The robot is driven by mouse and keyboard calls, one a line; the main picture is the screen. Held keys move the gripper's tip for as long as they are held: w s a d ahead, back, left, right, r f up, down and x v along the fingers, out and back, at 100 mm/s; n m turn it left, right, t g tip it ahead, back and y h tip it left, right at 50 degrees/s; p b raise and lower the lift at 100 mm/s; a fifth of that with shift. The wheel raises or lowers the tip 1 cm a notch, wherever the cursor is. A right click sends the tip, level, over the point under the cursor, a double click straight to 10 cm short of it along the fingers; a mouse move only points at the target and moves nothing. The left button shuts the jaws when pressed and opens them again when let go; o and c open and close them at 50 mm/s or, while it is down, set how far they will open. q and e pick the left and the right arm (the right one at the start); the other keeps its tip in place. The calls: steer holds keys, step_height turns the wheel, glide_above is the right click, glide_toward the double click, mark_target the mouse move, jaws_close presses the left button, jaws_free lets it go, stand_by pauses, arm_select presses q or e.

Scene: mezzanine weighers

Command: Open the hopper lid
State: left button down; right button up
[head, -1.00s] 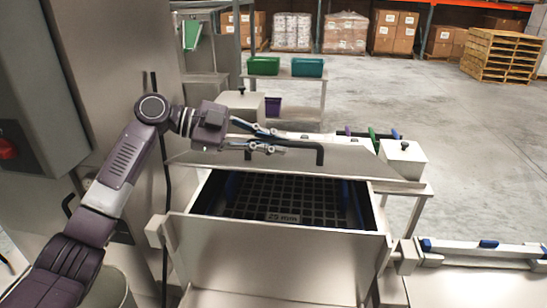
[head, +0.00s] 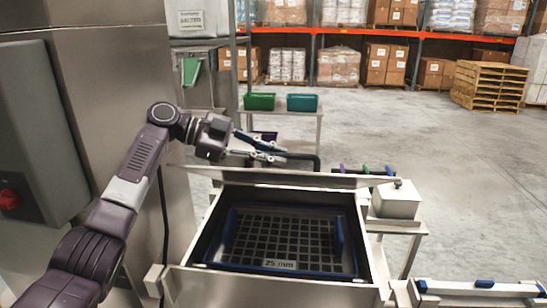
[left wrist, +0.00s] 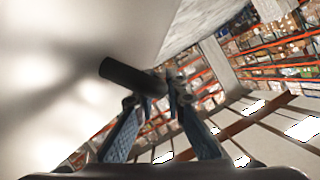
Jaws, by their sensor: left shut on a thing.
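The steel hopper (head: 190,245) stands in front of me with its top open. Inside it lies a dark grid with blue side bars and a "25 mm" label (head: 280,264). The hopper lid (head: 340,181) stands raised along the back edge and shows nearly edge-on. Its black bar handle (head: 305,157) sticks out at the top; in the left wrist view the handle (left wrist: 128,75) crosses in front of the pale lid face (left wrist: 50,50). My left gripper (head: 284,155) is shut on the handle; its fingertips (left wrist: 160,95) meet there. My right gripper is out of view.
A steel box with a knob (head: 397,200) stands just right of the hopper. A grey cabinet (head: 40,130) stands at left. Green (head: 260,101) and teal (head: 302,102) bins sit on a stand behind. Open floor lies at right.

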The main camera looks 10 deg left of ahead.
arm_select(q)
steer(key=c, duration=2)
jaws_free()
steer(key=shift+o, duration=0.2)
steer(key=v, duration=1.2)
